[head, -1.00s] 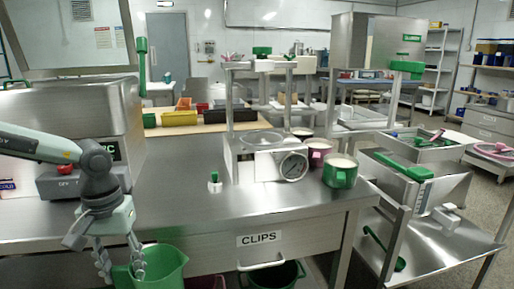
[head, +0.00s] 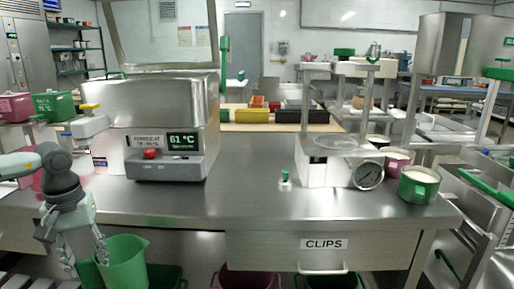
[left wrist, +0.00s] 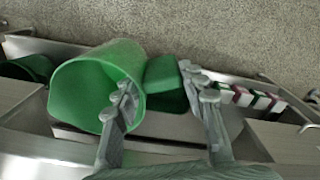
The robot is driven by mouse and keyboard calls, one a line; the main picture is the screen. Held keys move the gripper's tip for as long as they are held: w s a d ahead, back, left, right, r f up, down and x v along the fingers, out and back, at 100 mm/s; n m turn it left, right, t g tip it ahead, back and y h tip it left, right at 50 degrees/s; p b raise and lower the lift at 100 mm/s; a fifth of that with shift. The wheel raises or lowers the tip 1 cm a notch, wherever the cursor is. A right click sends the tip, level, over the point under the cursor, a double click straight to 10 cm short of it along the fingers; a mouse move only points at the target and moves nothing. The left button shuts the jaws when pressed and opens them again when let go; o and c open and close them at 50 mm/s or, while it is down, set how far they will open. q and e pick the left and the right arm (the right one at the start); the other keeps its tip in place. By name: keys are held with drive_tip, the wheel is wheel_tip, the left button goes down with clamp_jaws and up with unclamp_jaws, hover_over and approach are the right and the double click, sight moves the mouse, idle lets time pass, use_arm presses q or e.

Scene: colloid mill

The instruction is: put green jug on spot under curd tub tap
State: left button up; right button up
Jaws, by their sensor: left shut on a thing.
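A green jug (head: 126,262) hangs at the lower left of the head view, in front of the steel counter. My left gripper (head: 88,250) is shut on it at its handle side. In the left wrist view the open-topped jug (left wrist: 95,88) is tilted toward the camera, and the fingers (left wrist: 165,105) straddle its handle. A white tap with a yellow lever (head: 90,122) shows at the left, beside the steel heater. I cannot tell whether it is the curd tub's tap, and I cannot make out the spot. My right gripper is not in view.
The heater (head: 165,165) reading 61 °C stands on the steel counter (head: 245,195). A white unit with a dial (head: 335,165) and a green mug (head: 418,186) stand right. Pink (head: 14,108) and green (head: 56,106) tubs are far left.

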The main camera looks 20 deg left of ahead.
sight(121, 282)
use_arm(q)
drive_tip(key=shift+d+f, duration=0.1)
drive_tip(key=shift+d, duration=0.05)
drive_tip(key=shift+d+f, duration=0.3)
drive_tip(key=shift+f, duration=0.1)
drive_tip(key=shift+m, duration=0.5)
drive_tip(key=d+f, duration=0.1)
drive_tip(key=d, duration=0.1)
drive_tip(key=d+f, duration=0.1)
drive_tip(key=d, duration=0.1)
drive_tip(key=w+d+f, duration=0.1)
drive_tip(key=d, duration=0.1)
drive_tip(key=shift+f, duration=0.2)
drive_tip(key=w+d+r+m, duration=0.1)
drive_tip(key=w+d+m, duration=0.2)
drive_tip(key=d, duration=0.7)
drive_tip(key=w+d+r+m, duration=0.1)
drive_tip(key=w+d+m, duration=0.2)
drive_tip(key=d, duration=0.8)
drive_tip(key=shift+w+d+r+m, duration=0.2)
drive_tip(key=shift+r+m, duration=0.1)
drive_tip(key=shift+r, duration=0.1)
